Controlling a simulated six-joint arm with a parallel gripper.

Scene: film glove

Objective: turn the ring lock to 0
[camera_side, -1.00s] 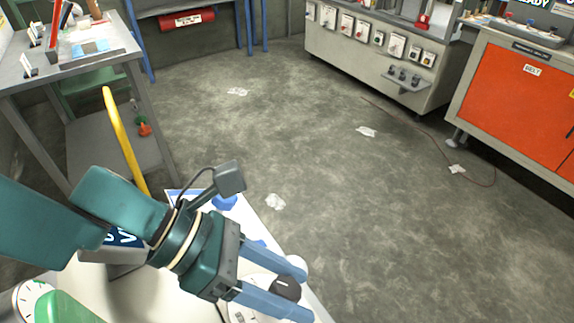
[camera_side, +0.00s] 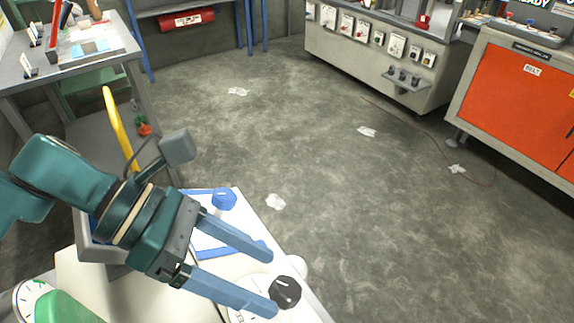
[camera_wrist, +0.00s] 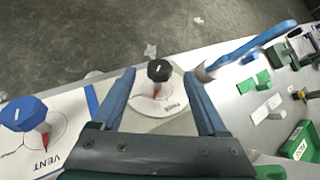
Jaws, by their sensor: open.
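A black knob (camera_side: 285,291) with a white mark on top stands on a round white dial near the table edge. It also shows in the wrist view (camera_wrist: 158,70), with a red pointer over the white dial (camera_wrist: 150,104). The dial's lettering is too small to read surely, and I see no clear "ring lock" label or 0. My gripper (camera_side: 272,284) is open and empty, its blue fingers behind and left of the knob in the side view. In the wrist view the fingers (camera_wrist: 160,76) appear on either side of the knob, apart from it.
A blue knob (camera_wrist: 24,114) with a red pointer, on a plate lettered VENT, stands left of the black knob. A blue-handled tool (camera_wrist: 250,48), green blocks and a green tray (camera_wrist: 298,142) lie to the right.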

